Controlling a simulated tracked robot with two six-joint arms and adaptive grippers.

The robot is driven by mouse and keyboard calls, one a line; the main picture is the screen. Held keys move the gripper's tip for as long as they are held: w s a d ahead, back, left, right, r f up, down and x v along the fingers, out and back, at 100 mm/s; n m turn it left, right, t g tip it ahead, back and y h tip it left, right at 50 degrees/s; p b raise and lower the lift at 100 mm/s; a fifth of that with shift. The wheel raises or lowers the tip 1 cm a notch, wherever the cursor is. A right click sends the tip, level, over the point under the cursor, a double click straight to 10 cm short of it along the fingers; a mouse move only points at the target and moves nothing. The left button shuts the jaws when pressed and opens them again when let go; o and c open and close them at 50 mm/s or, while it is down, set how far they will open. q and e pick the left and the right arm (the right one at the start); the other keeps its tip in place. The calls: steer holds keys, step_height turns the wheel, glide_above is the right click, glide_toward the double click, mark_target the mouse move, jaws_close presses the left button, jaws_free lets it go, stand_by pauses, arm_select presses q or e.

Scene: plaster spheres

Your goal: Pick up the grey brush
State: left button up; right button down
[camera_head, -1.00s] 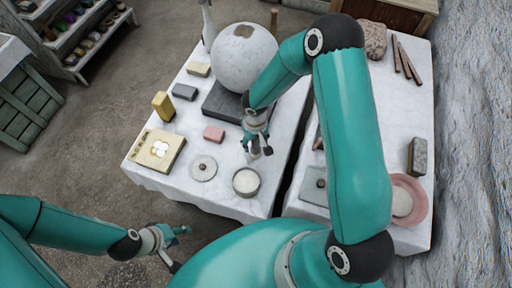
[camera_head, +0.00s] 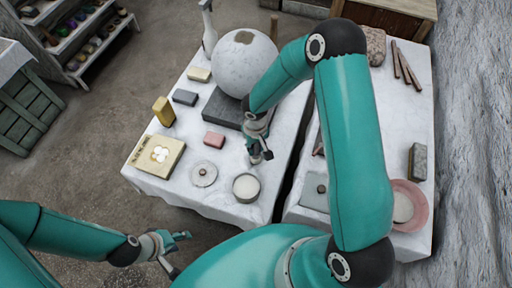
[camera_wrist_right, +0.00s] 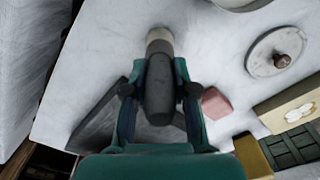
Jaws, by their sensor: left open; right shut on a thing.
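The grey brush (camera_wrist_right: 159,88) shows in the right wrist view, with a dark handle and a pale tip pointing away. My right gripper (camera_wrist_right: 160,92) is shut on its handle, one finger on each side. In the head view my right gripper (camera_head: 261,152) is over the left table, right of the pink block and above the round bowl. The brush is small and partly hidden there; I cannot tell whether it touches the cloth. My left gripper (camera_head: 179,252) is open and empty, in front of the left table and off it.
A large white sphere (camera_head: 243,65) stands on a dark slab (camera_head: 222,108) behind the right gripper. The pink block (camera_head: 213,139), round lid (camera_head: 204,174) and bowl (camera_head: 246,186) are close by. A dark gap separates the two tables. The right table (camera_head: 409,126) holds more items.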

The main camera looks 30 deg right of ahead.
step_height(320, 180, up, 19)
steer(key=shift+r+p, duration=0.2)
steer(key=shift+p, duration=0.15)
stand_by(1.2)
steer(key=w+a+f+p, duration=0.1)
steer(key=w+a+f, duration=0.1)
steer(key=w+f, duration=0.2)
steer(key=shift+a+f+n, duration=0.2)
steer(key=shift+a+n, duration=0.05)
steer(key=shift+n, duration=0.05)
stand_by(0.8)
steer(key=shift+f, duration=0.1)
